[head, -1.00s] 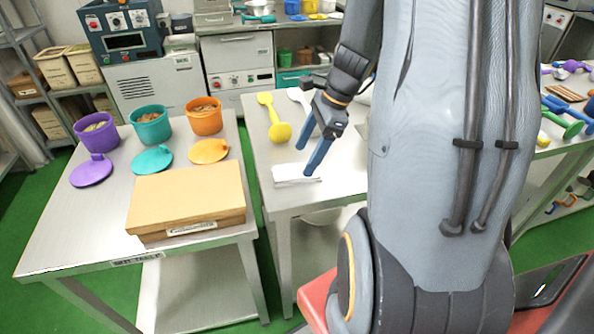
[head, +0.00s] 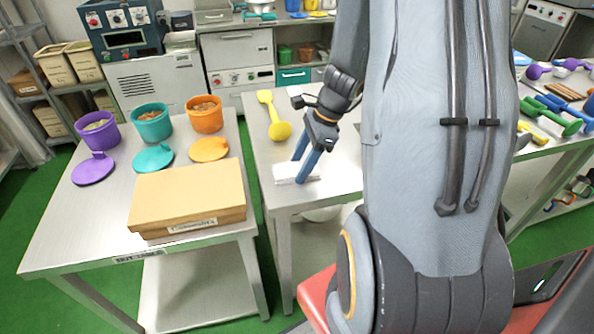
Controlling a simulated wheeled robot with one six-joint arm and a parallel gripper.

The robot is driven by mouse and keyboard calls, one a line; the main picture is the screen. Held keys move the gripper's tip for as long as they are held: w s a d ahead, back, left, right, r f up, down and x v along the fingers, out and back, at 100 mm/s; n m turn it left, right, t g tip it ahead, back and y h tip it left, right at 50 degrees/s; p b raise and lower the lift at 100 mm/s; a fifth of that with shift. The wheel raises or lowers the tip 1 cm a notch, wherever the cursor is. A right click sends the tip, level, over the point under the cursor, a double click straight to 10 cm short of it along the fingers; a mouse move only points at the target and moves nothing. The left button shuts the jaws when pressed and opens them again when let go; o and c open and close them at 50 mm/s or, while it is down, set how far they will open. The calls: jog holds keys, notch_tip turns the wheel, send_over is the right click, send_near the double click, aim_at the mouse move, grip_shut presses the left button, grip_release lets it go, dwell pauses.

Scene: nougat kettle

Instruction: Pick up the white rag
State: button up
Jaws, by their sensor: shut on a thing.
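The white rag (head: 284,171) lies folded flat on the left part of the middle steel table (head: 258,146), near its front edge. My gripper (head: 300,172) is down at the rag, with its blue fingers pointing down and closed on the rag. The fingers hide part of the rag. The rag still appears to be at table height; I cannot tell whether it is lifted.
A yellow spoon-like tool (head: 275,117) lies behind the rag. On the left table stand a tan box (head: 187,192), a purple pot (head: 98,132), a teal pot (head: 152,124) and an orange pot (head: 205,114) with their lids beside them. Coloured tools lie on the right table.

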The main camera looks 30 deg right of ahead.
notch_tip(320, 180, up, 10)
jog(key=shift+b, duration=0.4)
dwell(0.3)
